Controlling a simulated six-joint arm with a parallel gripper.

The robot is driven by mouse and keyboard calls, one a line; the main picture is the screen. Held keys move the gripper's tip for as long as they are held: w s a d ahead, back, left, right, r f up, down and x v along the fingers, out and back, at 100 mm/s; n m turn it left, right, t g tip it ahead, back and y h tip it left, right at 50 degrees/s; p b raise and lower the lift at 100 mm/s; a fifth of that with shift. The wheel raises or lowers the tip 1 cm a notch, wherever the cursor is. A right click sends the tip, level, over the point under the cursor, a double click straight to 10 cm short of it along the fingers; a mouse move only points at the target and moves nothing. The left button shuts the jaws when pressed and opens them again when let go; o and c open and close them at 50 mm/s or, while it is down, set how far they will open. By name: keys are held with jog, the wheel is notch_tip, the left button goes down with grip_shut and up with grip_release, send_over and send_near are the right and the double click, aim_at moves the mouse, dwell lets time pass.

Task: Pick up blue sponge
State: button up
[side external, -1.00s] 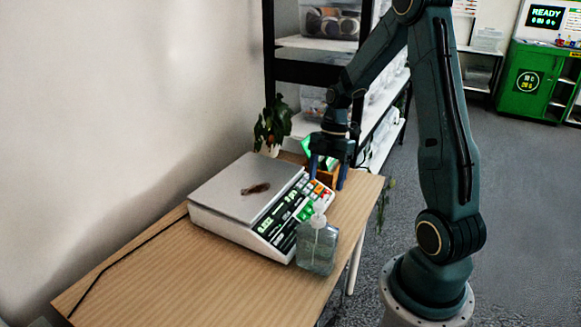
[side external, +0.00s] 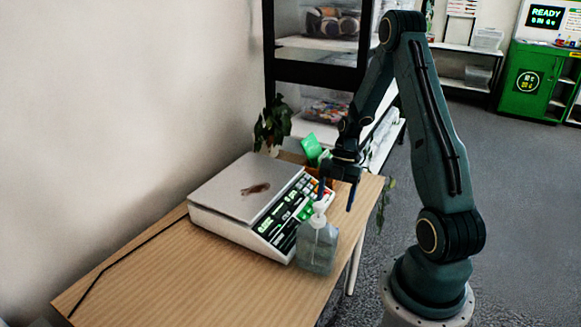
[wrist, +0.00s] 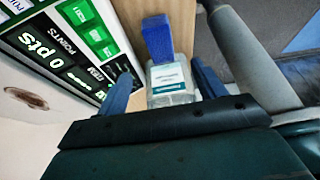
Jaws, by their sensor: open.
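The blue sponge (wrist: 157,38) shows in the wrist view as a small textured blue block, ahead of my fingers and a little left of centre. It adjoins a clear bottle with a label (wrist: 170,82) in that picture; I cannot tell whether they touch. I cannot make out the sponge in the side view. My gripper (side external: 337,198) is open, pointing down above the right part of the table, close behind the pump bottle. In the wrist view my gripper (wrist: 165,85) has its blue fingers spread to either side of the labelled bottle, with nothing visibly held.
A white scale (side external: 240,205) with a lit display stands left of my gripper, a brown mark on its plate. A clear pump bottle (side external: 318,248) stands near the table's right edge. A plant (side external: 272,125) and a green object (side external: 312,148) are behind.

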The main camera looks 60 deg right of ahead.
jog(key=shift+x, duration=3.1)
jog(key=shift+x, duration=2.55)
jog(key=c, duration=1)
